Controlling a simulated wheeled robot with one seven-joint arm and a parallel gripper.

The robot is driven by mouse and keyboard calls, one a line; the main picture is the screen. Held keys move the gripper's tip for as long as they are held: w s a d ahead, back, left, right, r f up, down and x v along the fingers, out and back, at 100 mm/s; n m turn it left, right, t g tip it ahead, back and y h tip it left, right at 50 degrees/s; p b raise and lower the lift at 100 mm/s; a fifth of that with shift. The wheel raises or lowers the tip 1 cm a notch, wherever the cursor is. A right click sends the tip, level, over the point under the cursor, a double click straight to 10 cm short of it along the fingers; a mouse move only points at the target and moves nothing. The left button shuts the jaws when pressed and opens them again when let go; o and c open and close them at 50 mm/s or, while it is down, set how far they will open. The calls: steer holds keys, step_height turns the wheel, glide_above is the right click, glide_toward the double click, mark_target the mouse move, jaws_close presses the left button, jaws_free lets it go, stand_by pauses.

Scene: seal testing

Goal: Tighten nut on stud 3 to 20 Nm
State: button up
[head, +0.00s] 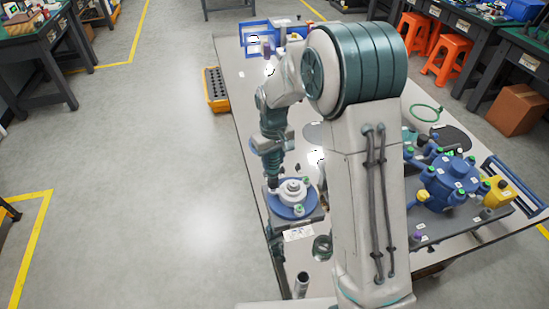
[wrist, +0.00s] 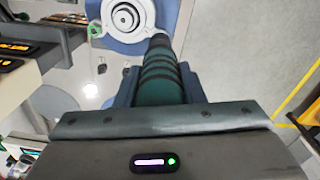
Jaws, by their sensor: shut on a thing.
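My gripper (head: 270,146) is shut on a dark green, black-banded cylindrical tool (wrist: 162,78), whose lower end (head: 273,180) points down in the head view. It reaches the left rear edge of a round blue flange (head: 281,210); whether it sits on a stud or nut cannot be told. The flange has a raised white centre (head: 292,190) and small studs or nuts with green marks around it. In the wrist view the white centre (wrist: 125,17) is beyond the tool, slightly left. Stud numbers are not legible, and the tool's end hides its contact point.
The flange stands on a grey block on the long workbench (head: 240,110). A blue valve assembly (head: 450,182) and a yellow part (head: 498,192) are at right. My arm hides the middle of the bench.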

steer(key=shift+f+b, duration=0.7)
steer(key=shift+f, duration=0.2)
stand_by(0.9)
steer(key=shift+r, duration=0.1)
steer(key=shift+r+p, duration=1.65)
steer(key=shift+r, duration=0.8)
